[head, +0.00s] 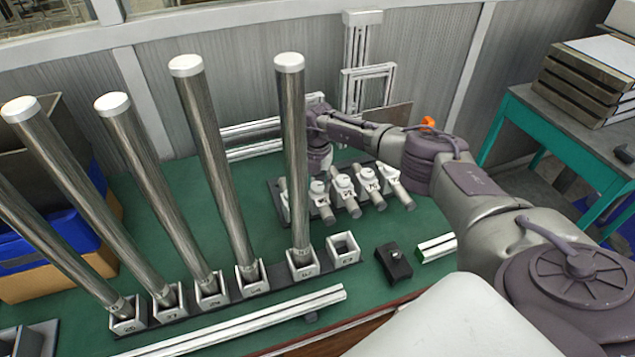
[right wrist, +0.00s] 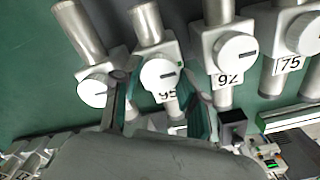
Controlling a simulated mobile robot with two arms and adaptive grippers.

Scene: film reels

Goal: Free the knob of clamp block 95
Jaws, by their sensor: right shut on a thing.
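Clamp block 95 (right wrist: 148,48) is a white block on a metal rod, with its number on a label. Its round white knob (right wrist: 158,74) carries a short dark mark that lies nearly level in the right wrist view. My right gripper (right wrist: 162,108) has one finger on each side of this knob and is shut on it. In the head view my right gripper (head: 319,168) points down over the left part of the clamp row and partly hides block 95. My left gripper is not in view.
Clamp block 92 (right wrist: 209,45) and clamp block 75 (right wrist: 285,30) stand close on the right; another block (right wrist: 88,62) is close on the left. Tall metal tubes (head: 292,150) stand in sockets in front. A black box (head: 393,262) lies on the green table.

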